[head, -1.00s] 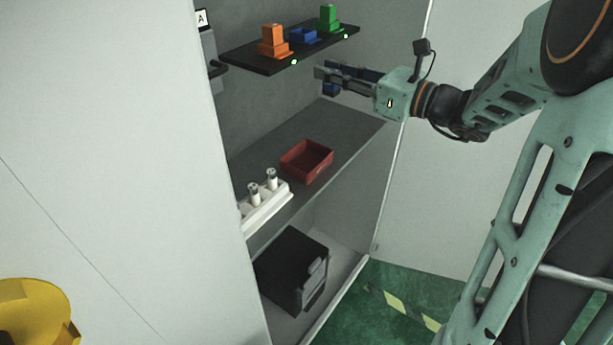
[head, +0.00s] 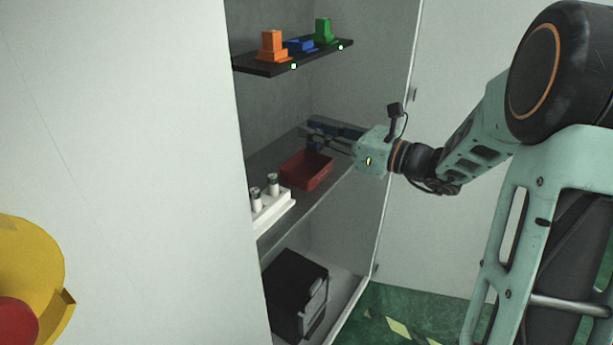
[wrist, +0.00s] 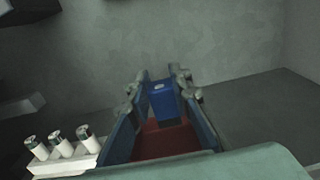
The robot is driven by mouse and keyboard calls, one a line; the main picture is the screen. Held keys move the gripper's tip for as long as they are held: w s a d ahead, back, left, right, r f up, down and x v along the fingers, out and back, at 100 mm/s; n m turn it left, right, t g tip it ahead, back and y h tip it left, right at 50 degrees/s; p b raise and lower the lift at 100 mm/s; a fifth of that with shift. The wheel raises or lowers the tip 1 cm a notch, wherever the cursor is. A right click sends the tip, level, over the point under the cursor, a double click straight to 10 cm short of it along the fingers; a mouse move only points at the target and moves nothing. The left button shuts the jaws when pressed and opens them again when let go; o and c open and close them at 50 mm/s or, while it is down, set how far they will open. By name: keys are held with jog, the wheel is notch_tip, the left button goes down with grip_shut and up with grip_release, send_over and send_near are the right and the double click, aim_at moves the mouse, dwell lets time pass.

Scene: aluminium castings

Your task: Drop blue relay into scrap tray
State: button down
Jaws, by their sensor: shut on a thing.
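My gripper (head: 318,137) is inside the cabinet, just above the back right end of the red scrap tray (head: 292,170). It is shut on the blue relay (wrist: 163,100), which shows between the two fingers in the wrist view. In the head view the relay (head: 314,146) is mostly hidden by the fingers. In the wrist view the red tray (wrist: 160,143) lies below and behind the relay, partly covered by the fingers. The visible inside of the tray looks empty.
A white holder (head: 271,208) with upright cylinders stands left of the tray. Above is a black shelf (head: 262,67) with an orange part (head: 271,47), a blue socket (head: 299,45) and a green part (head: 323,31). A black case (head: 297,290) sits below. The cabinet's right edge is near my wrist.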

aim_at(315, 149)
jog(key=shift+f+b, duration=1.65)
jog(key=shift+f, duration=0.75)
jog(key=shift+r, duration=0.1)
jog(key=c, duration=1.7)
grip_release()
jog(key=v, duration=1.2)
